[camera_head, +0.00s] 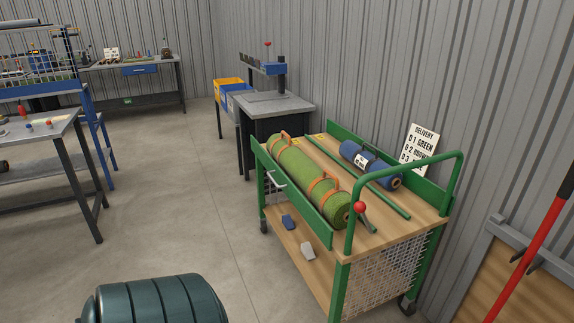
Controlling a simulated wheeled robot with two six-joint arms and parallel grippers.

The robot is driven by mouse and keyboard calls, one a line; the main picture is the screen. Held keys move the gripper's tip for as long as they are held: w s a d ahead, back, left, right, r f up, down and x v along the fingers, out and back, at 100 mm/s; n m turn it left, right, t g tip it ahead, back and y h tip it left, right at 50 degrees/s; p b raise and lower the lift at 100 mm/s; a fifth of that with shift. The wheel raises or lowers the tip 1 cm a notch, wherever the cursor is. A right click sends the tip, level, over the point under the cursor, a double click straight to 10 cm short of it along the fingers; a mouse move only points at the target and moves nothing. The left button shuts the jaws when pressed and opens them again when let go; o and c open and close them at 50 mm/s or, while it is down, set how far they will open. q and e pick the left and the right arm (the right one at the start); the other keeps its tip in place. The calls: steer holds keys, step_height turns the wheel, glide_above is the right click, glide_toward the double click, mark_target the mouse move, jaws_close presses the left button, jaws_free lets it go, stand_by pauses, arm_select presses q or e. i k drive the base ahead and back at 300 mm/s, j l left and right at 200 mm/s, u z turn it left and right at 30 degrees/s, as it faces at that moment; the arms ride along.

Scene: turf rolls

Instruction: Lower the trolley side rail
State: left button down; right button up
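The green trolley (437,212) stands at the right, with a wooden top deck and a lower shelf. Its side rail (290,204), a green panel along the near long side, stands upright beside the green turf roll. A pale handle (274,181) is on the rail's outer face near its far end. A lever with a red knob (360,207) stands at the deck's near end, by the end of the roll. The green turf roll (303,178) lies on the deck with two orange straps around it. Neither of my grippers is in view.
A blue roll (370,165) with a label lies on the deck behind a green divider bar. A delivery sign (420,144) stands behind it. A dark green ribbed barrel (155,302) is at the bottom left. The floor (190,220) left of the trolley is clear.

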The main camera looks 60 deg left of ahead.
mark_target(324, 231)
steer(key=u, duration=1.9)
